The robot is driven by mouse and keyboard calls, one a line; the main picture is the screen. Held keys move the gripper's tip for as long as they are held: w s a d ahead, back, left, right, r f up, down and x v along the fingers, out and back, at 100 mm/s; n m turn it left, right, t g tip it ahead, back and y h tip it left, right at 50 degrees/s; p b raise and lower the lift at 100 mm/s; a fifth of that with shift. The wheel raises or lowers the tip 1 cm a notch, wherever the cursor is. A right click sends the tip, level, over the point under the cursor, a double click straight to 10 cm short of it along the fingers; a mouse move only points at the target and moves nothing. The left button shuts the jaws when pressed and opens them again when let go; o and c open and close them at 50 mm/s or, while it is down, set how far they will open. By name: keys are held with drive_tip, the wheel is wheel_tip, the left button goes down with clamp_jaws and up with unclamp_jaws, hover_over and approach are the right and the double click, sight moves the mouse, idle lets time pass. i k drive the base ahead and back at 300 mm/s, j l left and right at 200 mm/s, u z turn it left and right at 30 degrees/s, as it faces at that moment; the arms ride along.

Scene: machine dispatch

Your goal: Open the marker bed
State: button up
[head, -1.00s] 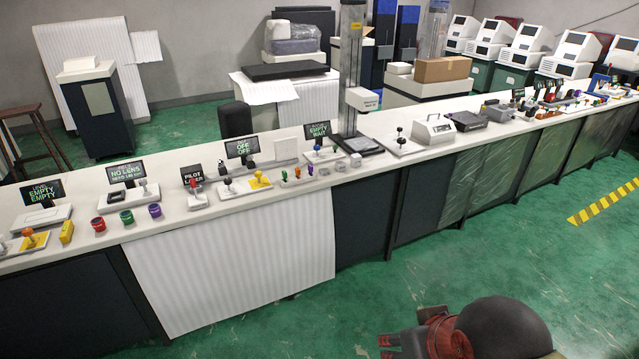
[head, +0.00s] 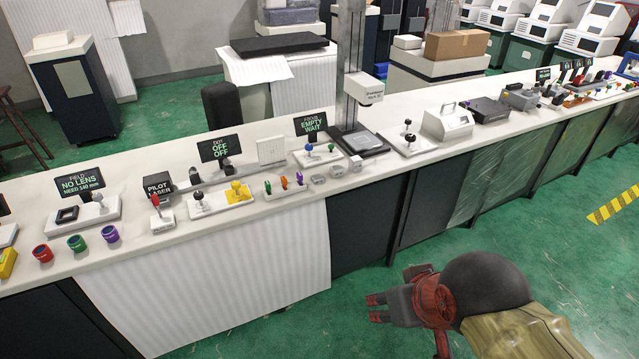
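A tall column machine (head: 350,65) with a white head (head: 364,87) stands on the long white bench. A dark flat bed (head: 362,141) lies at its base; it looks like the marker bed, but its label is too small to read. My gripper (head: 372,308) is low in front of the bench over the green floor, fingers apart and empty, far from the machine.
A white corrugated sheet (head: 225,280) hangs down the bench front. The green floor ahead is clear.

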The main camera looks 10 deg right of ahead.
sight(365, 141)
drive_tip(key=i+l+z, duration=0.1)
drive_tip(key=i+l, duration=0.95)
